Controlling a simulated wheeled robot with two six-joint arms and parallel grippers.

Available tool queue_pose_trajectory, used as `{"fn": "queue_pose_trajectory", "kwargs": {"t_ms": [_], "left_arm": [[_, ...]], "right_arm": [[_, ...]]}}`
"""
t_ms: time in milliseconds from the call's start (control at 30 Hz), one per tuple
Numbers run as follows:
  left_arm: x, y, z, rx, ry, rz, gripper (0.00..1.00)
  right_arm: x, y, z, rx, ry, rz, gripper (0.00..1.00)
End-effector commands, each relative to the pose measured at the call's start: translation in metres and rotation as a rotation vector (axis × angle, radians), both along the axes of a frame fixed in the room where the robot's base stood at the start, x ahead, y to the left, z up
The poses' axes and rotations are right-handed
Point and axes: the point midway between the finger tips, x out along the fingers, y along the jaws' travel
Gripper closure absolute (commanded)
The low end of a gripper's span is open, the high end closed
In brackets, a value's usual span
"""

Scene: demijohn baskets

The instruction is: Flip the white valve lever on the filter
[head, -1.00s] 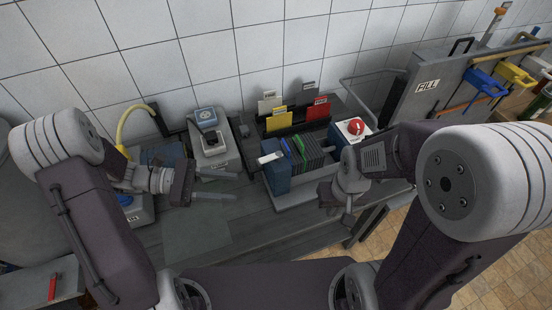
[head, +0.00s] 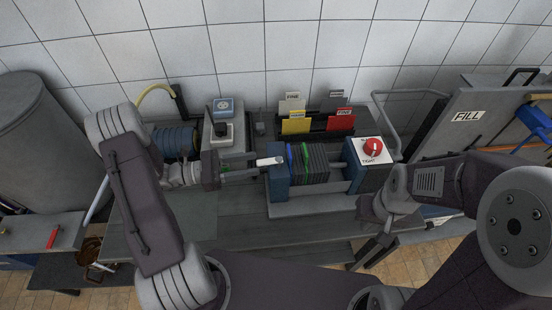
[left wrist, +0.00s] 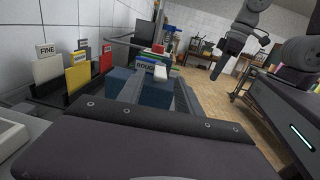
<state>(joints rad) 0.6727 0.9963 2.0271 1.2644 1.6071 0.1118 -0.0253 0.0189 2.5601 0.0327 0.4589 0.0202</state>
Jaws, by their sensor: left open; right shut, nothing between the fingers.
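The filter is a row of dark plates (head: 316,163) with a green plate (head: 293,160) beside a blue end block (head: 278,180). The white valve lever (head: 270,161) lies at the top of that block and also shows in the left wrist view (left wrist: 160,71), ahead between the finger lines. My left gripper (head: 256,169) is open, its fingers pointing right at the lever, with the tips close to it. I cannot tell whether they touch it. My right gripper (head: 372,250) is shut and empty, pointing down in front of the filter's right end.
Coloured cards (head: 296,122) stand in a dark rack behind. A grey box with a blue-topped switch (head: 224,107) stands behind the left gripper. A FILL panel (head: 466,117) is at right. The front bench is clear.

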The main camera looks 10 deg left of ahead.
Motion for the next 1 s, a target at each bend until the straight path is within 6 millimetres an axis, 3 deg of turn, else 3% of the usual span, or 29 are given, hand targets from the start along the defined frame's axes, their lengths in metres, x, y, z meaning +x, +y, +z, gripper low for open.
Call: {"fn": "queue_pose_trajectory", "kwargs": {"t_ms": [100,300,667,800,1000], "left_arm": [[0.008,-0.026,0.003,-0.001,0.003,-0.008,0.58],[0.020,-0.057,0.002,-0.001,0.002,-0.005,0.58],[0.024,-0.065,0.001,0.001,0.001,-0.002,0.58],[0.024,-0.065,0.001,0.001,0.001,-0.002,0.97],[0.025,-0.065,0.000,0.001,-0.004,-0.025,1.00]], "right_arm": [[0.000,0.000,0.008,0.000,0.000,0.000,1.00],[0.000,0.000,0.014,0.000,0.000,0.000,1.00],[0.000,0.000,0.014,0.000,0.000,0.000,1.00],[0.000,0.000,0.014,0.000,0.000,0.000,1.00],[0.000,0.000,0.013,0.000,0.000,0.000,1.00]]}}
